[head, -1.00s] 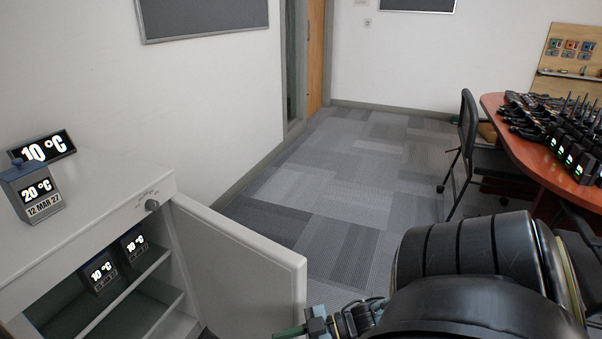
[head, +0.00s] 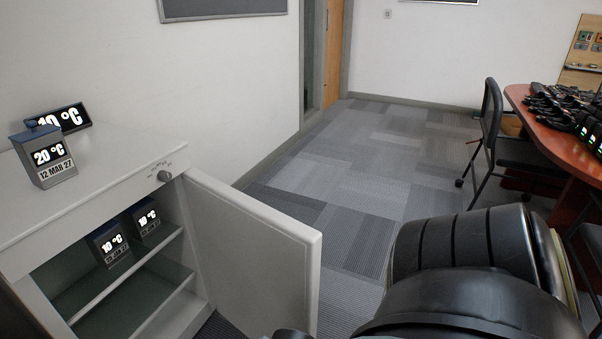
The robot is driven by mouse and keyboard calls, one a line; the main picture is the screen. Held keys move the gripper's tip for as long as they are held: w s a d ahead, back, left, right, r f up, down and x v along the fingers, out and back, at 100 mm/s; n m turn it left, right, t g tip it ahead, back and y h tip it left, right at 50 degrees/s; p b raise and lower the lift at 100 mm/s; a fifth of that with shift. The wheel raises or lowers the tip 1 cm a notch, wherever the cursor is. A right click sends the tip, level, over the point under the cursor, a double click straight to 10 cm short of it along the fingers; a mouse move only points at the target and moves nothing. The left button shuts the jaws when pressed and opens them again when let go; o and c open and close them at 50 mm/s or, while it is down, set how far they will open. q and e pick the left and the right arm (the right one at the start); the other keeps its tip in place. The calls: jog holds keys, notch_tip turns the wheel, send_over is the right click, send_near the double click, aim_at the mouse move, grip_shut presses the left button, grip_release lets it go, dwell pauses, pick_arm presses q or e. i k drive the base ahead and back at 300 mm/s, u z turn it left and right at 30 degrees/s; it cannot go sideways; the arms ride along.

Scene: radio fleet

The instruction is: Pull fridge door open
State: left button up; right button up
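The white fridge (head: 115,185) stands at the left. Its door (head: 255,255) is open, swung out toward the right on the hinge side near the knob (head: 164,176). Shelves (head: 165,260) show inside, with two small grey display boxes reading 10 °C (head: 108,243) on the upper one. My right arm comes in from the lower right, with its thick black links just right of the door. Its fingers are not visible; only a small dark piece shows at the bottom edge by the door's lower corner. My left gripper is out of view.
A 20 °C date box (head: 45,157) and a 10 °C display (head: 72,118) stand on the fridge top. Grey carpet (head: 370,170) is clear beyond the door. A black chair (head: 492,140) and a red-brown table (head: 560,140) with several radios stand at the right.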

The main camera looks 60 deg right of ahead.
aim_at(262, 263)
jog(key=u, duration=1.65)
jog(key=k, duration=1.35)
jog(key=z, duration=1.6)
jog(key=i, duration=0.5)
jog(key=z, duration=0.05)
